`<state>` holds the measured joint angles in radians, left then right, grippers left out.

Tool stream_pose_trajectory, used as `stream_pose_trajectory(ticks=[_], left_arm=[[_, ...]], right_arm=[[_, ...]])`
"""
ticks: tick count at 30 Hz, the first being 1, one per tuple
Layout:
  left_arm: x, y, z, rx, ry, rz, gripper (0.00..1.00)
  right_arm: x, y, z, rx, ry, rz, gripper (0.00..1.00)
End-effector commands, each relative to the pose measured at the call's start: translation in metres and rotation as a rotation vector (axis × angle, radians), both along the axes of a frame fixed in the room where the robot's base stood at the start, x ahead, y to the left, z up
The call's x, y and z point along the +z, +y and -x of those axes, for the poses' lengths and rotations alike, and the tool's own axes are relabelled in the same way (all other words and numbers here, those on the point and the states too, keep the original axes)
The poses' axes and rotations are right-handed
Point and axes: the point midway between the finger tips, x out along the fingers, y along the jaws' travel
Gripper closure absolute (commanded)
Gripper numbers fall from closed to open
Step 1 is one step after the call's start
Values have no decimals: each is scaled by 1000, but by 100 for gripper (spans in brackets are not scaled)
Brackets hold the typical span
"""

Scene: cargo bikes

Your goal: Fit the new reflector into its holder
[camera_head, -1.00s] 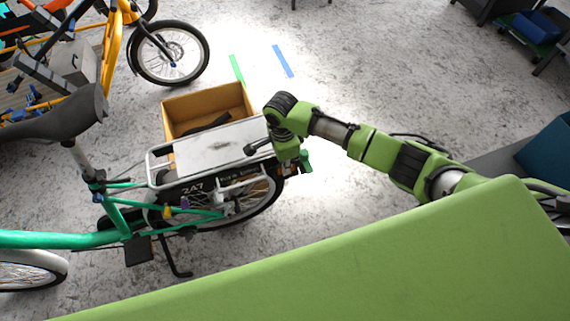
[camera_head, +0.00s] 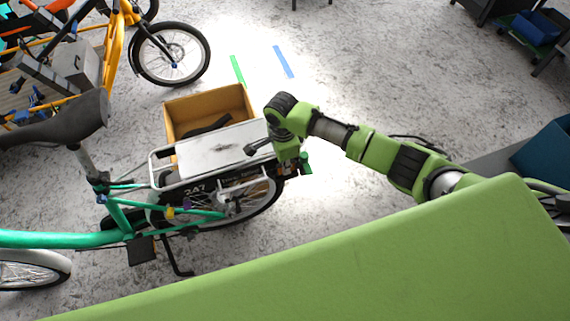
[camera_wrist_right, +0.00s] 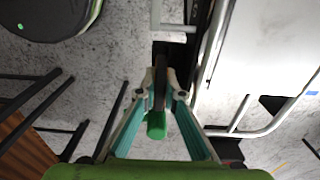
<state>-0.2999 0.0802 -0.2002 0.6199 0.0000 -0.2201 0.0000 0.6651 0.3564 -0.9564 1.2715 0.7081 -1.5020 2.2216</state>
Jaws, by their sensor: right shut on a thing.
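The green cargo bike (camera_head: 115,232) stands side-on in the head view, its pale flat rear rack (camera_head: 215,150) towards my right arm. My right gripper (camera_head: 298,165) is at the rear end of the rack, above the back wheel. In the right wrist view its teal fingers (camera_wrist_right: 160,88) are shut on a narrow dark piece with a green end (camera_wrist_right: 156,125), which I take to be the reflector. A dark part lies just beyond the fingertips; I cannot tell whether it is the holder or whether the held piece touches it. My left gripper is not in view.
A cardboard box (camera_head: 188,101) with a dark item inside stands behind the rack. The white rack frame (camera_wrist_right: 265,130) is close to the right of the fingers in the wrist view. A yellow bike (camera_head: 118,45) stands at the upper left.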

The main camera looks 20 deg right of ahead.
Motion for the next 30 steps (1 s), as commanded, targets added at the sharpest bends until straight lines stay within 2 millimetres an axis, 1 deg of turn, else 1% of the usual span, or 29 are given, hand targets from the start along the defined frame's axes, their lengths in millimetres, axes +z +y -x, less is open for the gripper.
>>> stream_pose_trajectory(ticks=[30], left_arm=[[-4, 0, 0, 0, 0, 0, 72]], right_arm=[[-19, 0, 0, 1, 0, -1, 100]])
